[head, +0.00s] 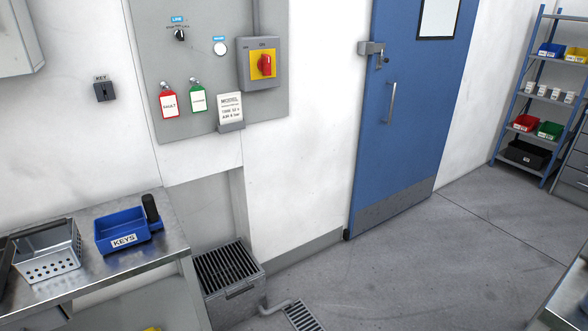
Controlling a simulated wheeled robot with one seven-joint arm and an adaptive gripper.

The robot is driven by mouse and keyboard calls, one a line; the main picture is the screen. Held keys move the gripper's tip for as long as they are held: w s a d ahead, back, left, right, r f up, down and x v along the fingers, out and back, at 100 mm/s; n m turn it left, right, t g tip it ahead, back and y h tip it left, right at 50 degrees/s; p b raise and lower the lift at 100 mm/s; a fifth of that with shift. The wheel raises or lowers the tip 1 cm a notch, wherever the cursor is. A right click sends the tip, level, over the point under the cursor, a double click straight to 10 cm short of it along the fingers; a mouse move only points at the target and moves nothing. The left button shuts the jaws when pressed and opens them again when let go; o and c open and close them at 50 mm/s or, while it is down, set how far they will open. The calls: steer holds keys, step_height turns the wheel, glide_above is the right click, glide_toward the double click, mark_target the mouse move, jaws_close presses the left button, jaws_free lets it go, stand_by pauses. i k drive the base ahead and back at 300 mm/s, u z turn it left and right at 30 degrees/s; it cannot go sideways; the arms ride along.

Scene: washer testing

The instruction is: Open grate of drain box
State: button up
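The drain box (232,303) is a grey box standing on the floor in a wall recess, to the right of the metal bench. Its dark slatted grate (225,267) lies flat across the top, inside the box's rim. A handle-like bar (241,291) shows on the front face of the box. A pipe (277,304) runs from the box's lower right to a floor drain (303,316). The box's lower left is partly hidden by the bench. My gripper is not in view.
The metal bench (105,275) at left holds a perforated metal basket (50,251) and a blue KEYS bin (122,238). A grey control panel (207,62) hangs above the recess. A blue door (408,110) is shut. The floor (420,265) right of the box is clear.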

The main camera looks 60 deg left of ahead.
mark_target(262, 271)
steer(key=i, duration=0.35)
steer(key=u, duration=2.65)
steer(key=k, duration=0.6)
steer(key=u, duration=0.3)
steer(key=i, duration=1.1)
steer(key=u, duration=0.2)
